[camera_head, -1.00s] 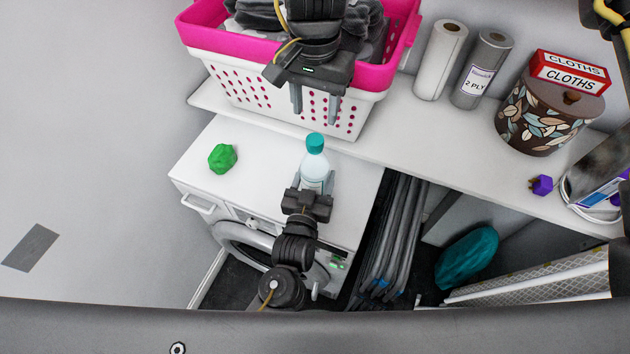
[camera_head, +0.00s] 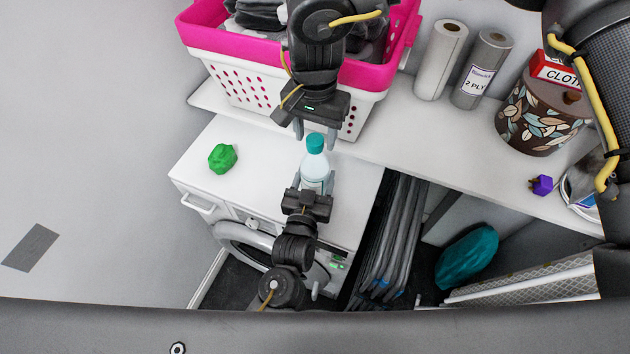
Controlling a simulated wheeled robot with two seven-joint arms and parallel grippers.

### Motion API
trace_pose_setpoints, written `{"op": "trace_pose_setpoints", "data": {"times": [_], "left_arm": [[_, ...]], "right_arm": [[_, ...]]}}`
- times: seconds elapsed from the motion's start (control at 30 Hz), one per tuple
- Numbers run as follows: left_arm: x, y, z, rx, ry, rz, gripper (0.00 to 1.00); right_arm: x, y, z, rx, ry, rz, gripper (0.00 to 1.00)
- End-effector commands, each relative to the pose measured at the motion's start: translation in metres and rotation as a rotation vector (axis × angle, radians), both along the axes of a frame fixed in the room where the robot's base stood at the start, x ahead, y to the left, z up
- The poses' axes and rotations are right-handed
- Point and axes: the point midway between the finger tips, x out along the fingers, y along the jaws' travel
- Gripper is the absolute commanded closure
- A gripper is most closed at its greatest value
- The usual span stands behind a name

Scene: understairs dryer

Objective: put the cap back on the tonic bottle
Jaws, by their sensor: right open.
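The tonic bottle (camera_head: 314,171), clear with pale blue contents, is upright over the white dryer top. The teal cap (camera_head: 316,143) is on the bottle's top; I cannot tell how tightly it sits. My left gripper (camera_head: 316,183) comes up from below, with its fingers closed on both sides of the bottle's lower body. My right gripper (camera_head: 315,134) reaches down from above, open, its fingertips at either side of the cap's upper part. I cannot tell whether they touch it. The bottle's base is hidden behind the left gripper.
A green crumpled lump (camera_head: 222,158) lies on the dryer top (camera_head: 262,165). Behind, the shelf (camera_head: 440,150) carries a pink-and-white laundry basket (camera_head: 228,75), paper rolls (camera_head: 440,60), a leaf-patterned canister (camera_head: 535,115) and a purple object (camera_head: 541,185). Folded dark racks (camera_head: 392,235) stand right of the dryer.

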Motion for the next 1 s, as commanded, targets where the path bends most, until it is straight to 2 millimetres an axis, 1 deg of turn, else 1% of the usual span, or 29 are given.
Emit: {"op": "trace_pose_setpoints", "data": {"times": [0.13,0.4,0.73,0.77,0.93,1.0], "left_arm": [[0.0000,0.0002,-0.0001,0.000,0.000,0.000,1.00],[0.0000,0.0002,-0.0002,0.000,0.000,0.000,1.00],[0.0001,0.0003,-0.0002,0.000,0.000,0.001,1.00],[0.0001,0.0003,-0.0002,0.000,0.000,0.001,1.00],[0.0001,0.0003,-0.0002,0.000,0.000,0.001,1.00],[0.0001,0.0004,-0.0002,-0.001,0.000,0.001,1.00]], "right_arm": [[-0.0002,0.0002,-0.0059,0.000,0.000,0.000,0.50],[-0.0002,0.0002,-0.0066,0.000,0.000,0.000,0.50],[-0.0001,0.0000,-0.0064,0.000,0.000,0.000,0.94],[-0.0001,-0.0001,-0.0064,0.000,0.000,0.000,0.96],[-0.0001,-0.0001,-0.0064,0.000,0.000,-0.003,0.97],[-0.0002,0.0000,-0.0067,0.000,0.001,-0.036,0.97]]}}
